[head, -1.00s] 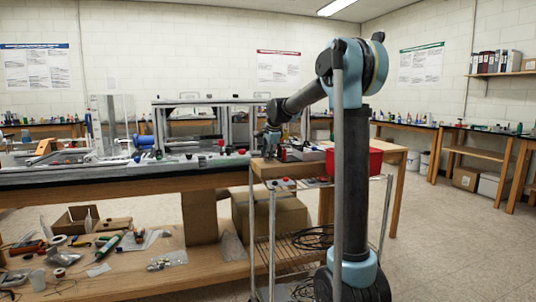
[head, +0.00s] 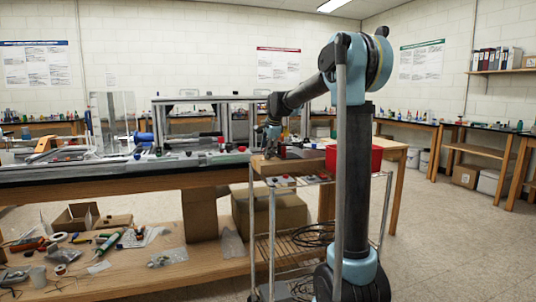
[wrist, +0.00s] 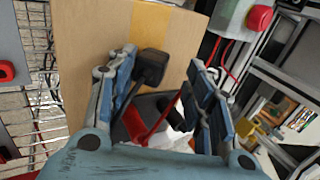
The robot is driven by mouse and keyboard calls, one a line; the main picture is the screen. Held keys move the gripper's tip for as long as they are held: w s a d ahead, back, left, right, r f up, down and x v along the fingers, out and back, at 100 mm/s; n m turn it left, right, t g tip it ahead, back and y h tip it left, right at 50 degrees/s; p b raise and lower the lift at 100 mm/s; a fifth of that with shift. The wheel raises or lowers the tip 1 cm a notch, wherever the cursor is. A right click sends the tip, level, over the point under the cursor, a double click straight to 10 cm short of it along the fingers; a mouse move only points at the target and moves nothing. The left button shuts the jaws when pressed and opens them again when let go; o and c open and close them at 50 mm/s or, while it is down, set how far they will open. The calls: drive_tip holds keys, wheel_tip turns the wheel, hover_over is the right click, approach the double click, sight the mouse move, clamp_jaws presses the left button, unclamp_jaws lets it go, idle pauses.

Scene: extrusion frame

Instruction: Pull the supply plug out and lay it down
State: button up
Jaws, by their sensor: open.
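My gripper (wrist: 165,108) is open in the wrist view, one blue-padded finger on each side. A black block-like piece with a short stem (wrist: 151,66), possibly the supply plug, shows beside the left finger. I cannot tell whether it touches the finger or is seated in a socket. A red strip or lead (wrist: 160,118) and dark parts lie between and below the fingers, partly hidden by my wrist.
A grey box with a red button (wrist: 260,18) and red wires is close on the right in the wrist view. The head view shows a red bin (head: 362,158) on the cart and the extrusion frame (head: 205,125) on the bench.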

drive_tip(key=v, duration=1)
drive_tip(key=shift+d+r, duration=0.1)
drive_tip(key=s+d+f+n+g+h, duration=0.1)
drive_tip(key=s+d+f+n, duration=0.4)
drive_tip(key=s, duration=0.7)
drive_tip(key=s+d+f+n+g, duration=0.1)
drive_tip(key=s+d+f+n, duration=0.1)
drive_tip(key=s+d+f, duration=0.7)
drive_tip(key=s+d+f+n, duration=0.1)
drive_tip(key=s+f+n, duration=0.2)
drive_tip(key=s+f, duration=0.6)
drive_tip(key=s+d+f+n+g, duration=0.1)
drive_tip(key=s+f+n, duration=0.3)
drive_tip(key=s+f, duration=0.5)
drive_tip(key=s+d, duration=0.1)
drive_tip(key=s, duration=0.5)
drive_tip(key=shift+s+f+n+g+h, duration=0.3)
drive_tip(key=shift+s+f+h, duration=0.05)
drive_tip(key=shift+s+h, duration=0.05)
drive_tip(key=shift+w+f, duration=0.2)
drive_tip(key=shift+w, duration=0.3)
